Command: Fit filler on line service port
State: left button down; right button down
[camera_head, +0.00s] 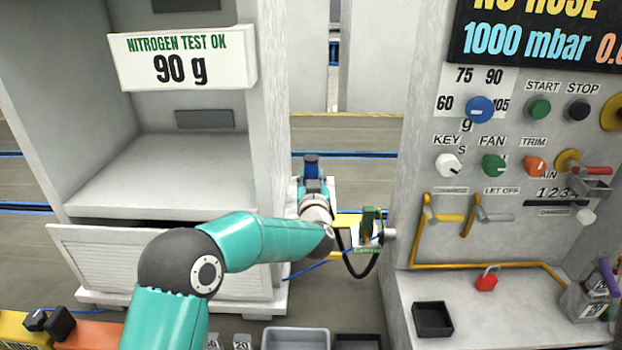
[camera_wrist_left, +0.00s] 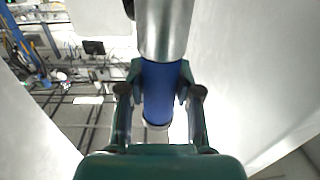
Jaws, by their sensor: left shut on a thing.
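In the left wrist view, my left gripper (camera_wrist_left: 155,95) is shut around the blue grip of a cylinder with a silver metal body, which I take as the filler (camera_wrist_left: 165,30). The silver part extends out of the top of that view. In the head view, my left gripper (camera_head: 313,188) is beside the white cabinet, with the dark blue end of the filler (camera_head: 311,160) showing above it. Just right of my wrist, a small green and yellow fitting (camera_head: 367,222) has a silver end (camera_head: 388,234) and a black hose loop. I cannot tell whether this is the service port.
The white cabinet (camera_head: 268,120) stands close left of my gripper. The control panel (camera_head: 500,215) stands right, with yellow hooks and knobs. On its ledge are a black tray (camera_head: 432,319) and red padlock (camera_head: 487,279). A grey bin (camera_head: 296,338) is at the bottom.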

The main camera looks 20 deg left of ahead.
pick_arm(q)
jog(key=shift+f+b, duration=2.1)
jog(key=shift+f, duration=0.45)
jog(key=c, duration=0.7)
grip_release()
jog(key=shift+f, duration=0.1)
jog(key=shift+s, duration=0.1)
jog(key=v, duration=1.1)
jog(key=shift+s+d, duration=0.15)
jog(key=shift+s, duration=0.2)
